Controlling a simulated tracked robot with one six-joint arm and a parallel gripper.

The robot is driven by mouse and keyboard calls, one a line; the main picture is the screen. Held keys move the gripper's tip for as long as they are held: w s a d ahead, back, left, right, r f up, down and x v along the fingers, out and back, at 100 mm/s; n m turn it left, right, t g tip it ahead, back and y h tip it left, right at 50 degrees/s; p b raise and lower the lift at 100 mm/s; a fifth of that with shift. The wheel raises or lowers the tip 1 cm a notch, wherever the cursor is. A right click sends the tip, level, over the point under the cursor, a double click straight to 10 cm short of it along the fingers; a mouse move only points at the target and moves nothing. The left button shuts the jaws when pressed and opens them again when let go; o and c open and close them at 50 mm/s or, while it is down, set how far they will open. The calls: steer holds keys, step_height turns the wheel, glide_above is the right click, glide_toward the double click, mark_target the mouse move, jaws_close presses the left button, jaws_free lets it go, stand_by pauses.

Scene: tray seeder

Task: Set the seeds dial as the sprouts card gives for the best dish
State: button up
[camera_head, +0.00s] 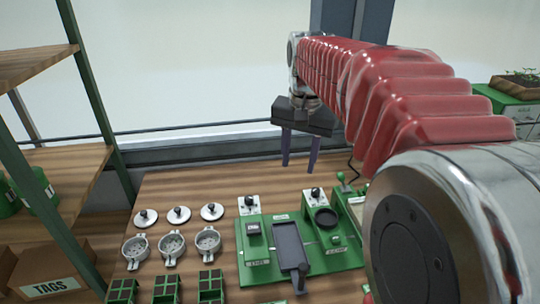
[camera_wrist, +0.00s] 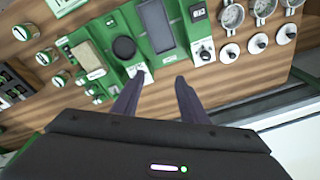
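My gripper (camera_head: 299,168) is open and empty, its two dark fingers pointing down above the back of the bench. In the wrist view its fingertips (camera_wrist: 161,80) are apart near the back edge of a green machine (camera_head: 338,258). Two dark knobs on white plates stand at the machine's back: a left dial (camera_head: 249,204) and a right dial (camera_head: 315,195). In the wrist view the left dial (camera_wrist: 204,54) is right of the fingers, and the right dial (camera_wrist: 137,70) is partly behind a finger. I cannot read which is for seeds. No sprouts card is readable. Three round dishes (camera_head: 171,249) stand left of the machine.
Three knobbed lids (camera_head: 178,214) lie behind the dishes, and green trays (camera_head: 166,290) are in front. A small display (camera_head: 254,229) sits by the left dial. The machine has a dark slot with a handle (camera_head: 300,278). Shelves (camera_head: 68,165) stand left; a window is behind.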

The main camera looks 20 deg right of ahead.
mark_target(316, 189)
steer(key=w+d+f+m+g, duration=0.1)
steer(key=w+d+m, duration=0.2)
steer(key=d, duration=0.6)
steer(key=shift+w+d+f+m+g, duration=0.3)
steer(key=shift+w+d+m, duration=0.1)
steer(key=shift+w, duration=0.5)
steer(key=shift+f, duration=0.15)
step_height(316, 189, down, 14)
steer(key=shift+r, duration=0.2)
jaws_close()
